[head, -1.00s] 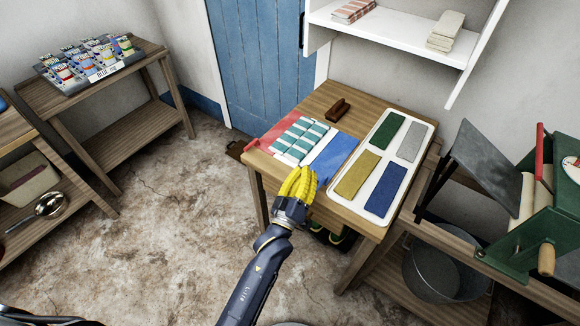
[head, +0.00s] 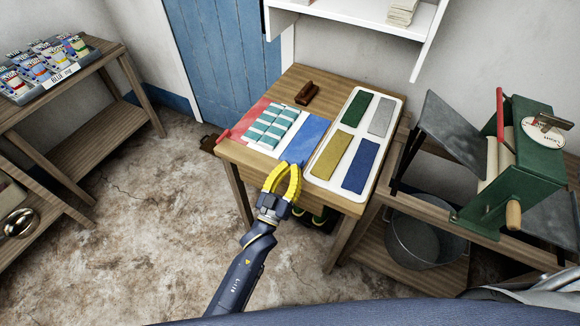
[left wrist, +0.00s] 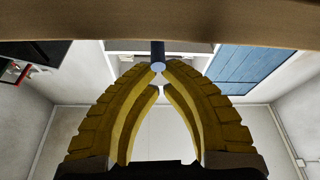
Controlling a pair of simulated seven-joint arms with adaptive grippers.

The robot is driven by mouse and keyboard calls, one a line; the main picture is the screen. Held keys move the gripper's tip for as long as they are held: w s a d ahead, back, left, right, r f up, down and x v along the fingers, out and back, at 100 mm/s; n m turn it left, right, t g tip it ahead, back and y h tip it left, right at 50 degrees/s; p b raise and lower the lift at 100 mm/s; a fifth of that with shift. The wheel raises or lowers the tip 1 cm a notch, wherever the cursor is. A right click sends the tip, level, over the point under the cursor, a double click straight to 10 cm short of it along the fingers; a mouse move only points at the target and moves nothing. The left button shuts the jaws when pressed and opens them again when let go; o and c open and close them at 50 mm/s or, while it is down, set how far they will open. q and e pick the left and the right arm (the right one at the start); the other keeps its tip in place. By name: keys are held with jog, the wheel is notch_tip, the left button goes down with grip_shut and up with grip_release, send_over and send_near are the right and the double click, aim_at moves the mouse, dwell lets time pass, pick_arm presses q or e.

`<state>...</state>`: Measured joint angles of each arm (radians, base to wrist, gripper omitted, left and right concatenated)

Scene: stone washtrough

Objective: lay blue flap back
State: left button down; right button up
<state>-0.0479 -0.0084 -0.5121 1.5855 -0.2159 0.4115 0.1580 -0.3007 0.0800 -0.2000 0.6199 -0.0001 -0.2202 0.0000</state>
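The blue flap (head: 304,141) lies flat on the near left part of the wooden table, between a block of teal-and-white pieces (head: 272,128) and a white tray (head: 314,174). My left gripper (head: 290,165), with yellow ribbed fingers, is at the table's front edge, by the flap's near end. In the left wrist view its fingertips (left wrist: 159,72) lean close together, one either side of a short dark blue peg-like piece (left wrist: 158,52) with a pale round end. Whether they press on it is unclear. My right gripper is out of view.
A red flap (head: 244,122) lies left of the teal pieces. A brown block (head: 306,93) sits behind. The tray holds green, grey, yellow and blue slabs. A green roller machine (head: 500,165) stands right, with a metal tub (head: 425,235) below. Open floor lies left.

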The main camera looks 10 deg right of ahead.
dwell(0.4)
pick_arm(q)
jog(key=v, duration=1)
jog(key=a+f+g+y, duration=0.2)
jog(key=f, duration=0.8)
jog(key=a+f+g+y, duration=0.2)
jog(key=f+g, duration=0.1)
jog(key=f, duration=0.7)
jog(key=s+a+f+g+y, duration=0.2)
jog(key=s+a+f, duration=0.25)
jog(key=f, duration=0.45)
jog(key=s+a+f+g+y, duration=0.1)
jog(key=s+a+f+g, duration=0.15)
jog(key=s+f, duration=0.45)
jog(key=s+a+f+g+y, duration=0.1)
jog(key=s+a+f, duration=0.4)
jog(key=s, duration=0.5)
jog(key=s+a+f+g+y, duration=0.1)
jog(key=s+a+f+g, duration=0.3)
jog(key=s+f, duration=0.4)
jog(key=s+a+f+g+y, duration=0.2)
jog(key=s+a+f, duration=0.4)
jog(key=s, duration=0.5)
jog(key=shift+s+a+f+n+g, duration=0.15)
jog(key=shift+s+a+n+g, duration=0.2)
jog(key=shift+a, duration=0.15)
jog(key=shift+d, duration=0.1)
